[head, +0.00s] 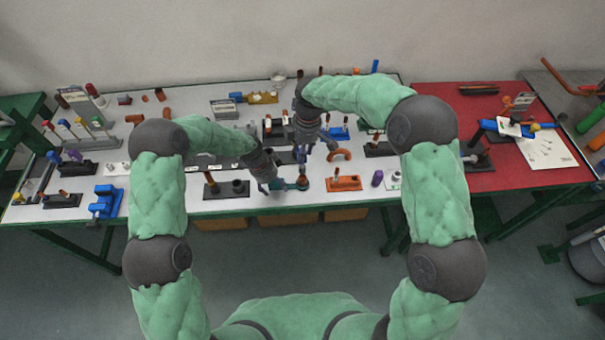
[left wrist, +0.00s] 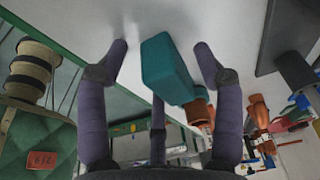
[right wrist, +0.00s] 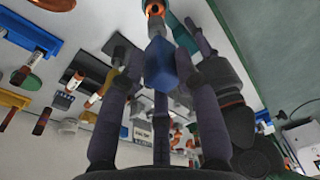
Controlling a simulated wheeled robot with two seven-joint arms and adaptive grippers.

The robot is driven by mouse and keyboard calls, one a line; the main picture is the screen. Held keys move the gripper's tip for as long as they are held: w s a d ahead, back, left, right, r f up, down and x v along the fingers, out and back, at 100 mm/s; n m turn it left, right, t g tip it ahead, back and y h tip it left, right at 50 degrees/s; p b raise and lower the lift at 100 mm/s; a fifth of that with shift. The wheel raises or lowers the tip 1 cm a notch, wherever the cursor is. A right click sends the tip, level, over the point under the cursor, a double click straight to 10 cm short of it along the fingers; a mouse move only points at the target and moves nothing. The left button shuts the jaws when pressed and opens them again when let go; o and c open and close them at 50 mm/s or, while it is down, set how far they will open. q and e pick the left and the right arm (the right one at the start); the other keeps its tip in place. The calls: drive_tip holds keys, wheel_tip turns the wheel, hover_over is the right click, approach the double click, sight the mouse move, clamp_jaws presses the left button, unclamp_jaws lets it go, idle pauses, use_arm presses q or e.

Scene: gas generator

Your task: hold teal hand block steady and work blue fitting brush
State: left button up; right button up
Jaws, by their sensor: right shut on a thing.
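The teal hand block (left wrist: 168,65) is between the fingers of my left gripper (left wrist: 163,55) in the left wrist view, with a visible gap on the left side; the fingers look open around it. A copper-coloured fitting (left wrist: 198,110) is at its far end. In the head view the teal block (head: 290,184) lies low over the bench's front edge, with my left gripper (head: 272,184) at its left end. My right gripper (right wrist: 163,62) is shut on the blue fitting brush (right wrist: 160,65), beside the teal block (right wrist: 180,35) and copper fitting (right wrist: 154,9).
An orange tray (head: 343,184) and a black stand (head: 226,188) flank the left gripper on the white bench (head: 130,190). An orange arch (head: 340,155) is right of my right gripper. A purple block (head: 377,178) stands near the front edge. A red mat (head: 440,100) covers the right table.

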use_arm(q)
drive_tip(key=v, duration=1.2)
drive_tip(key=shift+s, duration=0.1)
